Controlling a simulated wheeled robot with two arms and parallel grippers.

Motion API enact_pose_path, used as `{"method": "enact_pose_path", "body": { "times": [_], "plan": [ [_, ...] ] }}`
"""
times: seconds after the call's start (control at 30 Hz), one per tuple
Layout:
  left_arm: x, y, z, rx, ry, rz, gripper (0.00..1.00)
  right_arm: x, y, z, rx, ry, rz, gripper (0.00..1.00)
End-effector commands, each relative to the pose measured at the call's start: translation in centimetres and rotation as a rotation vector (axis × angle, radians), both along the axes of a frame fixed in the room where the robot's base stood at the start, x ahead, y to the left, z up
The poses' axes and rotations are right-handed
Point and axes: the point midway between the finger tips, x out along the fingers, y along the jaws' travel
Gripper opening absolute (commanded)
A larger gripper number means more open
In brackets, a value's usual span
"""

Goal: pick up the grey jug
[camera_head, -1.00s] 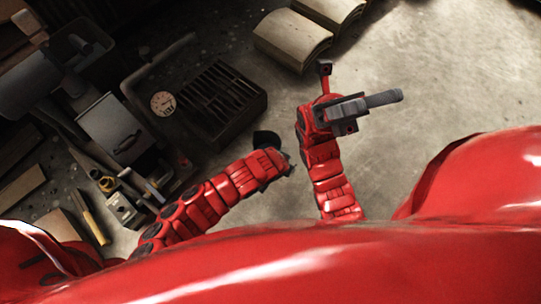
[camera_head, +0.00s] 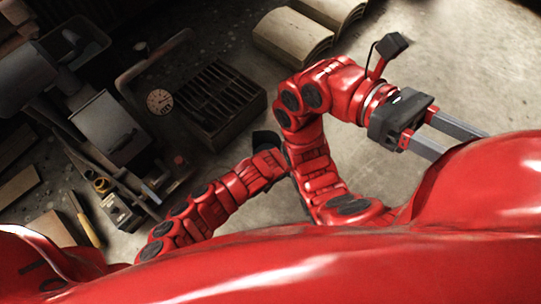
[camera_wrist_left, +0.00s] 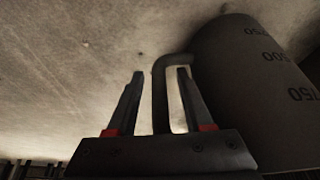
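The grey jug (camera_wrist_left: 255,85) fills the right side of the left wrist view. It has dark volume marks, and its curved handle (camera_wrist_left: 160,95) extends toward my gripper. My left gripper (camera_wrist_left: 160,73) is open, with one finger on each side of the handle's bar and visible gaps to it. In the head view my left arm reaches up from the lower left, and its fingers are hidden. I cannot make out the jug clearly there; a dark shape shows at the arm's end. My right gripper (camera_head: 450,141) is open and empty at the right, fingers pointing right and down.
A dark slotted crate (camera_head: 220,100) stands left of my arms, with a round gauge (camera_head: 159,101) beside it. Tools and a grey box (camera_head: 108,127) clutter the left. Pale curved blocks (camera_head: 293,38) lie at the top. The floor at upper right is clear.

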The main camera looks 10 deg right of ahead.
Motion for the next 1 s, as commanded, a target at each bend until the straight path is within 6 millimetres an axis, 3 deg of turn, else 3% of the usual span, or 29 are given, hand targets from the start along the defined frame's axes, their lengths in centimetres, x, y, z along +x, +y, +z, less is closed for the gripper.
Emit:
{"method": "enact_pose_path", "body": {
  "times": [0.03, 0.27, 1.0],
  "plan": [
    [0.01, 0.01, 0.00, 0.000, 0.000, 0.000, 0.41, 0.00, 0.01, 0.01, 0.000, 0.000, 0.000, 0.48],
    [0.00, 0.01, 0.00, 0.000, 0.000, 0.001, 0.00, 0.00, 0.02, 0.01, -0.001, 0.001, -0.001, 0.48],
    [0.05, -0.01, 0.05, 0.000, -0.001, 0.000, 0.00, -0.01, 0.03, 0.02, -0.001, 0.001, -0.001, 0.48]
  ]
}}
